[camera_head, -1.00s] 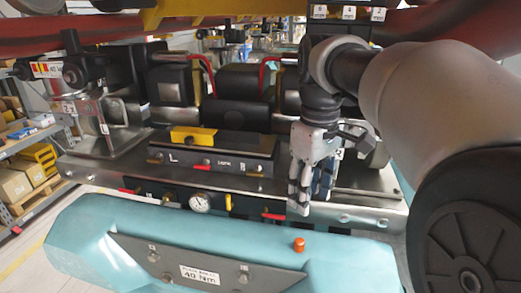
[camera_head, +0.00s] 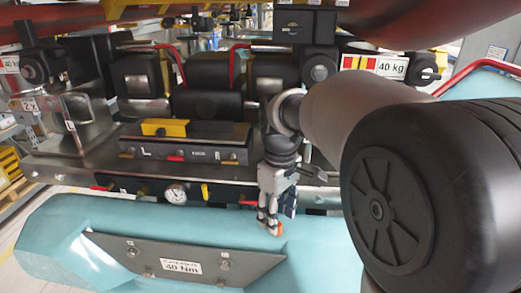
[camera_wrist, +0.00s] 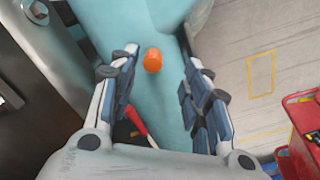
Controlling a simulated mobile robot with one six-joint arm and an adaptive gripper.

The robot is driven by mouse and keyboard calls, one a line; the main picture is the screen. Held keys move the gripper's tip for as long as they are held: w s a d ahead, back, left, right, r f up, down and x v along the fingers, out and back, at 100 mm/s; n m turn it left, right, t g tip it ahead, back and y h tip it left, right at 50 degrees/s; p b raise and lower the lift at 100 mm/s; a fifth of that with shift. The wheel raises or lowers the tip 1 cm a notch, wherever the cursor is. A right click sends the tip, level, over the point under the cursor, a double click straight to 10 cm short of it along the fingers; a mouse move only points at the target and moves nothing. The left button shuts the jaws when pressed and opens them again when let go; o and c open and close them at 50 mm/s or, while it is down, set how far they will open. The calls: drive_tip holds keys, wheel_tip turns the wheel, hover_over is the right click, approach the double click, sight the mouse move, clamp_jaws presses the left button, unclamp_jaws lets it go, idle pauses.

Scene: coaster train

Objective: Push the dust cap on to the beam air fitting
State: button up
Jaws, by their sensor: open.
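The orange dust cap (camera_head: 275,230) sits on the teal cover in front of the beam. In the wrist view the cap (camera_wrist: 152,60) lies between and slightly beyond my open fingers, nearer the left one. My gripper (camera_head: 268,222) points down just above the cover, its fingertips at the cap, with nothing held. The fingers (camera_wrist: 162,76) are spread wide in the wrist view. The metal beam (camera_head: 225,171) runs across behind the cover and carries several small fittings. I cannot tell which is the air fitting.
The teal cover (camera_head: 75,212) bears a grey torque plate (camera_head: 115,250). A pressure gauge (camera_head: 177,194) and a red handle (camera_head: 248,203) sit on the beam front, close to my gripper. The handle (camera_wrist: 138,122) shows between my fingers. A red cart (camera_wrist: 302,125) stands at right.

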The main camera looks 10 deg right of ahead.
wheel_tip(320, 180, down, 4)
drive_tip(key=shift+a+f, duration=0.15)
drive_tip(key=shift+f, duration=0.1)
drive_tip(key=shift+c, duration=0.3)
drive_tip(key=c, duration=0.9)
drive_tip(key=shift+o, duration=0.2)
drive_tip(key=shift+r, duration=0.2)
